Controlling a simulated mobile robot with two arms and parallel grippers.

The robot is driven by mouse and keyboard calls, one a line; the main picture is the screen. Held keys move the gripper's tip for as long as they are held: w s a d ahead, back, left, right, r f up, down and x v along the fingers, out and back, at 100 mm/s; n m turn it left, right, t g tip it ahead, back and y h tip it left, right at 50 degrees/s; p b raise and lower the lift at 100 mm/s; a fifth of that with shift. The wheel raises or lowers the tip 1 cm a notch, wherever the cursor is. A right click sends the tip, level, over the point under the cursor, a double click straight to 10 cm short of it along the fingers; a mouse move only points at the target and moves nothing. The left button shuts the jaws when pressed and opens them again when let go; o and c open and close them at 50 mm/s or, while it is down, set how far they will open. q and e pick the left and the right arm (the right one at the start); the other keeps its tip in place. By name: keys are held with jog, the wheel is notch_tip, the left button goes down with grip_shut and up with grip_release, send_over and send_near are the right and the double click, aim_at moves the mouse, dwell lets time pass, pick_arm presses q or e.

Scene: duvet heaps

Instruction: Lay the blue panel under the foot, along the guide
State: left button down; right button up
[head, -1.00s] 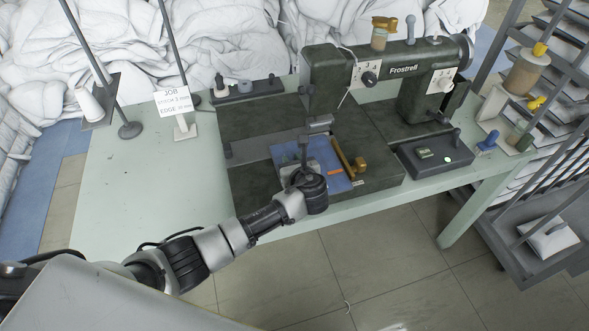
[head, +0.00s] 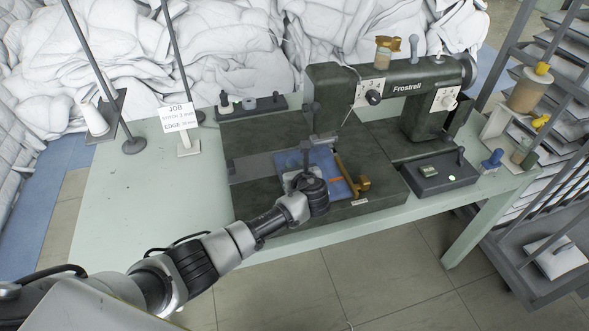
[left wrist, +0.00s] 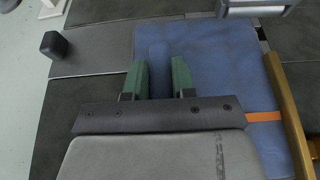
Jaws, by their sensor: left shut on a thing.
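The blue panel (head: 322,160) lies on the machine's dark bed, with an orange mark near its right edge. It fills much of the left wrist view (left wrist: 215,75). The brass-coloured guide (head: 347,175) runs along the panel's right edge; in the left wrist view the guide (left wrist: 285,110) looks close against it, but contact is unclear. My left gripper (head: 304,168) is over the panel's near part. Its green fingers (left wrist: 159,78) are shut on a raised blue part of the panel. A grey machine part, perhaps the foot (left wrist: 255,8), hangs over the panel's far edge. My right gripper is out of view.
The sewing machine (head: 425,82) stands behind and right of the panel. A control box (head: 435,175) sits to the right. A job card (head: 178,117) and thread stands are at the left. The pale table (head: 130,205) is clear at front left. White duvets heap behind.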

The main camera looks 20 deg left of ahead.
pick_arm(q)
jog(key=c, duration=0.8)
grip_release()
jog(key=shift+c, duration=0.2)
jog(key=shift+d, duration=0.1)
jog(key=v, duration=1)
jog(key=shift+s+d+r, duration=0.15)
jog(key=shift+s+d, duration=0.05)
jog(key=shift+s, duration=0.1)
